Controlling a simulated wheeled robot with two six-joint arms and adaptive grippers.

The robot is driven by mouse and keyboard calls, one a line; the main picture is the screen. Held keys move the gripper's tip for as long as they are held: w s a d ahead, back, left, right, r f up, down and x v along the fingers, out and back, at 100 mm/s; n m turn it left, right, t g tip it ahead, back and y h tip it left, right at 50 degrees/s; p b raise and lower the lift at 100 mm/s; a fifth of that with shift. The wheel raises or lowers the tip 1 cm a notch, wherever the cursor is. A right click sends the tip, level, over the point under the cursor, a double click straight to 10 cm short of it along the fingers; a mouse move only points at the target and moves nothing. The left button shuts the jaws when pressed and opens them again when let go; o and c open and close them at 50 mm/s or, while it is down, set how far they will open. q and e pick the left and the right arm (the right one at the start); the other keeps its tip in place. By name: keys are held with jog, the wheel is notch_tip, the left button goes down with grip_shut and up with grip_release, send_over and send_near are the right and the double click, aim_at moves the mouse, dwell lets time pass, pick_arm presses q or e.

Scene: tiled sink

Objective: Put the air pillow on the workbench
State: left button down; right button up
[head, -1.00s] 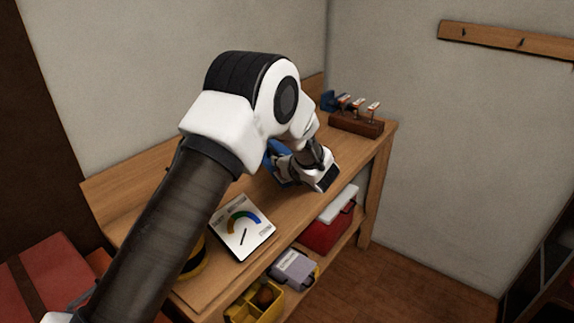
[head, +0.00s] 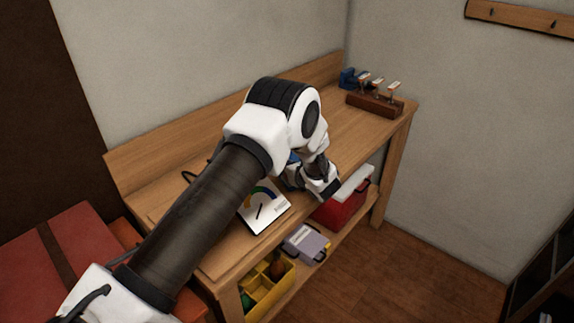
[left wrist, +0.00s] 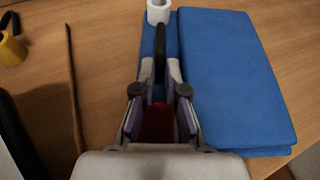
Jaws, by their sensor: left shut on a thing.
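My left arm reaches over the wooden workbench (head: 345,128). My left gripper (head: 326,187) is low at the bench's front edge, right of the gauge card. In the left wrist view its fingers (left wrist: 160,68) are closed around a slim dark upright thing (left wrist: 160,50). A dark red patch shows between the fingers, and I cannot tell what it is. A flat blue pad (left wrist: 235,80) lies on the bench just right of the fingers; a narrow blue strip runs behind them. I cannot tell which of these, if any, is the air pillow. My right gripper is out of view.
The lower shelf holds a red box (head: 343,207), a grey case (head: 306,244) and a yellow bin (head: 262,294).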

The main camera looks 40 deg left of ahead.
pick_arm(q)
jog(key=c, duration=1.2)
grip_release()
jog(key=shift+d+r, duration=0.1)
jog(key=shift+r, duration=0.05)
jog(key=b+v, duration=0.1)
jog(key=v, duration=1)
jog(key=shift+b, duration=0.4)
jog(key=shift+s+d+r, duration=0.2)
jog(key=shift+s+d, duration=0.1)
jog(key=shift+d, duration=0.1)
jog(key=shift+f, duration=0.1)
